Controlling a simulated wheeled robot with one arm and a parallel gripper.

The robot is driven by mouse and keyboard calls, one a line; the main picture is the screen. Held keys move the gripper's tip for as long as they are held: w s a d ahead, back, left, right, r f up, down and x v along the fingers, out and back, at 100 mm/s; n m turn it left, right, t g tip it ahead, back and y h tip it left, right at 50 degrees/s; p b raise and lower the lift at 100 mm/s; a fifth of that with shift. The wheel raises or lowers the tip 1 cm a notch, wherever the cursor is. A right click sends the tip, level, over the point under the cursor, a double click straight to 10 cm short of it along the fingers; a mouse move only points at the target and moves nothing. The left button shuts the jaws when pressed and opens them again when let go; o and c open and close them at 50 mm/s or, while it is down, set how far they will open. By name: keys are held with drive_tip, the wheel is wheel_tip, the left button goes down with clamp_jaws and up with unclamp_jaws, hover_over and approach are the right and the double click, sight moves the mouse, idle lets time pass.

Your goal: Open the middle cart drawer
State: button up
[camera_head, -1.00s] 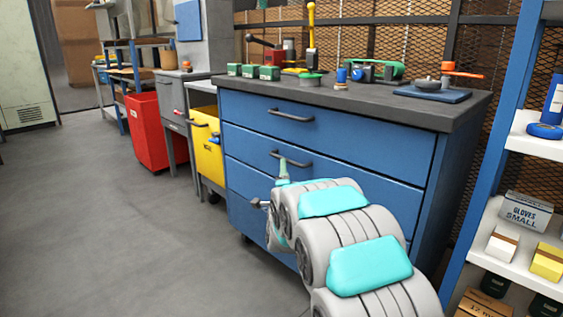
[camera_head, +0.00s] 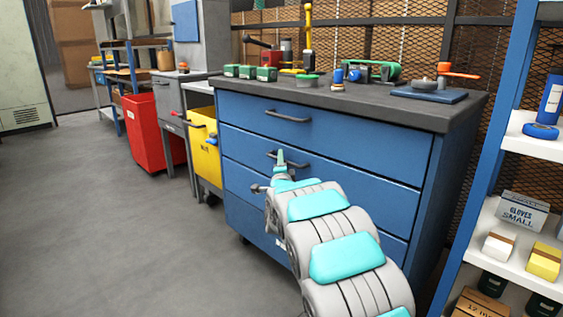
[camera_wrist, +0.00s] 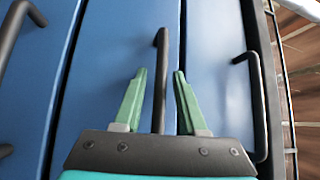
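The blue cart (camera_head: 335,140) has stacked drawers, all looking shut. The middle drawer (camera_head: 365,180) has a dark bar handle (camera_head: 297,166), partly hidden by my gripper (camera_head: 280,164). In the wrist view the picture is turned, so the drawers run upright. There my gripper (camera_wrist: 157,98) is open, its two green fingers on either side of the middle handle (camera_wrist: 161,60). The handle's lower end runs down between the fingers; I cannot tell whether they touch it. The top drawer's handle (camera_head: 288,116) is above my gripper in the head view. My arm hides part of the lower drawers.
Tools and small green boxes (camera_head: 266,73) stand on the dark cart top (camera_head: 350,98). A yellow bin (camera_head: 205,150) and a red bin (camera_head: 150,135) are at left. A blue-framed shelf (camera_head: 470,200) with boxes stands close at right. The grey floor at left is clear.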

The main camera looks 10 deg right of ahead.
clamp_jaws()
idle(1.2)
